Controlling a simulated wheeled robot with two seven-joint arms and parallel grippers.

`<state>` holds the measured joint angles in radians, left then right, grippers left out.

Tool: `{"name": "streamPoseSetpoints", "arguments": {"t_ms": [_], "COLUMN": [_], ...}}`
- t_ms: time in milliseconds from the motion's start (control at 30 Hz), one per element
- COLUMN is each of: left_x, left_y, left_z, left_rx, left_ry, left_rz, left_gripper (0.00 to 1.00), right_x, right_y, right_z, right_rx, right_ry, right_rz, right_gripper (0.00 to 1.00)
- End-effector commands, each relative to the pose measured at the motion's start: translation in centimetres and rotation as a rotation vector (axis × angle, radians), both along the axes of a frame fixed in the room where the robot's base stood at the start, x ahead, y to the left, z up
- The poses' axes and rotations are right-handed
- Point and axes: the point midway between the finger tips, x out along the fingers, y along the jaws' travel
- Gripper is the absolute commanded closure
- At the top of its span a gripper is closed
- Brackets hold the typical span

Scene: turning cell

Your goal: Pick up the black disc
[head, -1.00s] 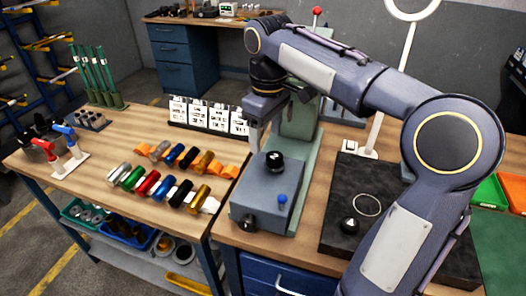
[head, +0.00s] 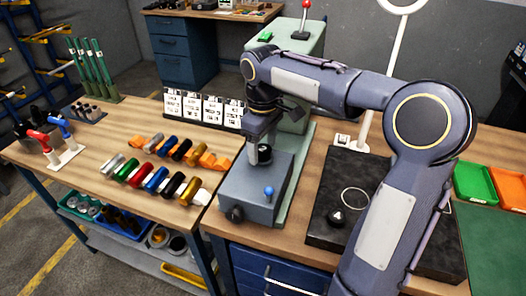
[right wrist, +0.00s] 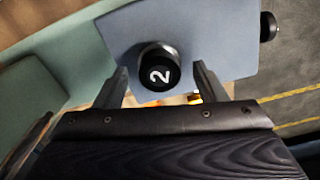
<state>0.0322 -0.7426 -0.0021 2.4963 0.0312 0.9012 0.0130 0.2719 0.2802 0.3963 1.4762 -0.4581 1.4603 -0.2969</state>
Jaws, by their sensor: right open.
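The black disc (head: 265,154) sits on top of a blue-grey block (head: 235,187) at the front of the green machine. In the right wrist view the disc (right wrist: 159,75) carries a white 2 and rests on a shiny round base. My right gripper (head: 255,143) is open above the block, pointing down, and partly hides the disc in the head view. In the right wrist view its two fingertips (right wrist: 161,72) stand either side of the disc, with gaps showing; I cannot tell whether they are low enough to flank it. My left gripper is not in view.
The block bears a blue knob (head: 268,191) and a dark side knob (head: 234,214). Coloured cylinders (head: 155,180) lie on the wooden bench to the left, before white cards (head: 203,107).

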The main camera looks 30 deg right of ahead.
Motion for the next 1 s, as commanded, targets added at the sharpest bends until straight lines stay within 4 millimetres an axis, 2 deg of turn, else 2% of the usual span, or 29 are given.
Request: {"name": "streamPoseSetpoints", "arguments": {"t_ms": [67,467,767,867,1000], "left_x": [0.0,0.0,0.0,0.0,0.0], "left_y": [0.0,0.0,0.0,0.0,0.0], "left_z": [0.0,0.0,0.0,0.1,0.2], "left_rx": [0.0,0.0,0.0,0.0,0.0], "left_ry": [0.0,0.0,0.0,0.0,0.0], "left_rz": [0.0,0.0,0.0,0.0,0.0], "left_gripper": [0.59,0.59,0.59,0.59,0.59], "right_x": [0.0,0.0,0.0,0.1,0.1], "right_y": [0.0,0.0,0.0,0.0,0.2], "right_z": [0.0,0.1,0.5,1.4,3.6], "right_rx": [0.0,0.0,-0.001,0.0,0.0], "right_ry": [0.0,-0.001,-0.003,-0.004,-0.006], "right_rz": [0.0,-0.001,-0.001,-0.002,0.0], "right_gripper": [0.43,0.94,0.94,0.94,0.94]}}
